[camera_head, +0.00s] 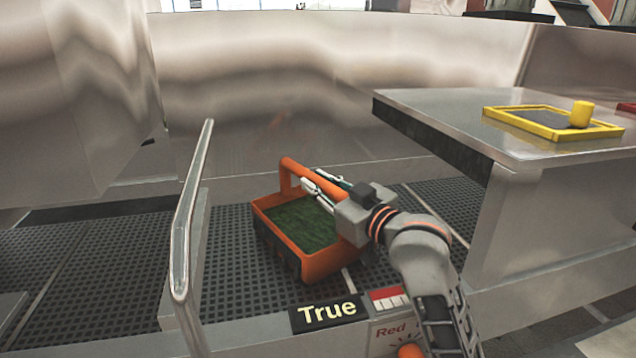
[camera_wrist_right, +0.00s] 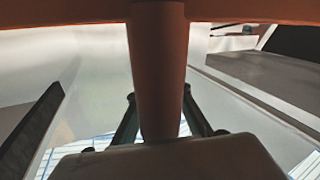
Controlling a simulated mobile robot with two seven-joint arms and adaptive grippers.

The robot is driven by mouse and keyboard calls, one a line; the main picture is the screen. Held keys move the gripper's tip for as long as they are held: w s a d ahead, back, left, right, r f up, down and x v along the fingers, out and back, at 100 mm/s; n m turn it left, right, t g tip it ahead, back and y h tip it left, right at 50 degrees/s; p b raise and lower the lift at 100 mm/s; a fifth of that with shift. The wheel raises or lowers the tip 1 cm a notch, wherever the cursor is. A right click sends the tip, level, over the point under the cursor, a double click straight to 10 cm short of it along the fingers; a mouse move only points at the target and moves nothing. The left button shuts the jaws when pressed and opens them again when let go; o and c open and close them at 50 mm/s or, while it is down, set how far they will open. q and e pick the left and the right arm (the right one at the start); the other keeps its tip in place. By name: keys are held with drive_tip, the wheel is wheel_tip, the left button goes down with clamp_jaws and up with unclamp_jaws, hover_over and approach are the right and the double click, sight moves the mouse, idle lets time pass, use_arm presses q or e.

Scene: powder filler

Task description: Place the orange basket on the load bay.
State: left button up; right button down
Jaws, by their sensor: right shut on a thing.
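The orange basket (camera_head: 322,263) is in the middle of the head view, with dark green material inside. It is over the dark perforated floor of the bay (camera_head: 231,268), tilted a little in the picture. I cannot tell whether its underside touches the floor. My right gripper (camera_head: 322,188) is shut on the basket's orange handle bar. In the right wrist view the orange handle (camera_wrist_right: 158,70) runs down between the fingers, which are partly hidden behind it. My left gripper is not in view.
A metal rail (camera_head: 188,215) stands left of the basket. A steel table (camera_head: 450,115) on the right carries a yellow-rimmed tray (camera_head: 508,117) with a yellow cylinder (camera_head: 581,113). A "True" sign (camera_head: 328,313) is on the front edge. A curved metal wall (camera_head: 330,90) closes the back.

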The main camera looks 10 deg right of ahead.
drive_tip(key=c, duration=2.1)
unclamp_jaws()
drive_tip(key=shift+f, duration=0.15)
drive_tip(key=shift+c, duration=0.2)
drive_tip(key=shift+o, duration=1.3)
drive_tip(key=v, duration=1.2)
